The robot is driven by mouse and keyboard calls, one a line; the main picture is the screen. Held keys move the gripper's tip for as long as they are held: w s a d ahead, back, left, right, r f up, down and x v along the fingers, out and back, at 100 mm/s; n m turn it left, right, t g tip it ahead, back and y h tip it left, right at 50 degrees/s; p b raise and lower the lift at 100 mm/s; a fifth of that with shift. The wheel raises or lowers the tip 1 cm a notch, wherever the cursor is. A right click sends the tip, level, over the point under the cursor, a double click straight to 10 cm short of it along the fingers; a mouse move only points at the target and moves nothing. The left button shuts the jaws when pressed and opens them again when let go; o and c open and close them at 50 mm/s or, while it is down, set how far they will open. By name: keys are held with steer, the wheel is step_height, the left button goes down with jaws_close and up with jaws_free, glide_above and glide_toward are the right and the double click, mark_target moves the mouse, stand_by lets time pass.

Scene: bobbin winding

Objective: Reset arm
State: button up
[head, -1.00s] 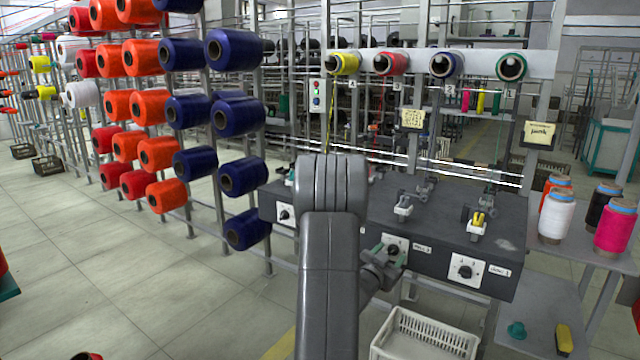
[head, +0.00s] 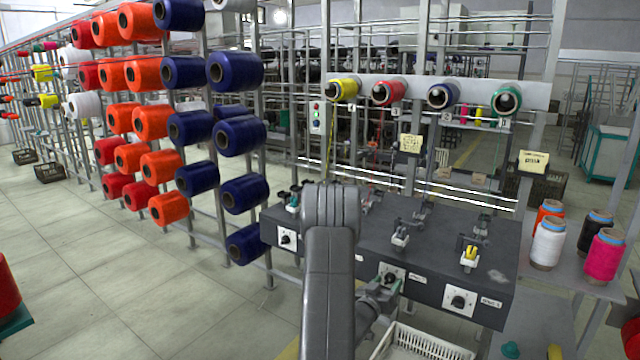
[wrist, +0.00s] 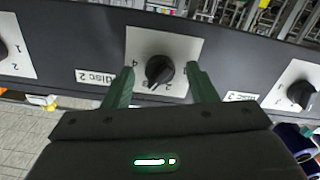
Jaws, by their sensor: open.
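My gripper (head: 386,280) is open in front of the middle dial of the dark machine box, its two green fingers pointing at the panel. In the wrist view my gripper (wrist: 163,80) has one finger on each side of the black dial knob (wrist: 160,72), with gaps visible between fingers and knob. The knob sits on a white plate beside a "disc 2" label. In the head view my grey arm rises in the centre and covers part of the machine box (head: 340,262).
Two more dials flank the middle one: a left dial (head: 287,238) and a right dial (head: 459,300). A white crate (head: 425,342) stands below the box. Thread cones, including a pink one (head: 605,255), stand on the right table. A rack of orange and blue spools (head: 235,70) fills the left.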

steer(key=shift+r+n+p, duration=0.2)
steer(key=shift+n+p, duration=0.1)
steer(key=shift+p, duration=0.1)
steer(key=b+v, duration=0.1)
steer(key=v, duration=0.6)
steer(key=shift+s+a+f+b, duration=0.2)
steer(key=shift+s+a+b, duration=0.05)
steer(key=shift+s+b, duration=0.1)
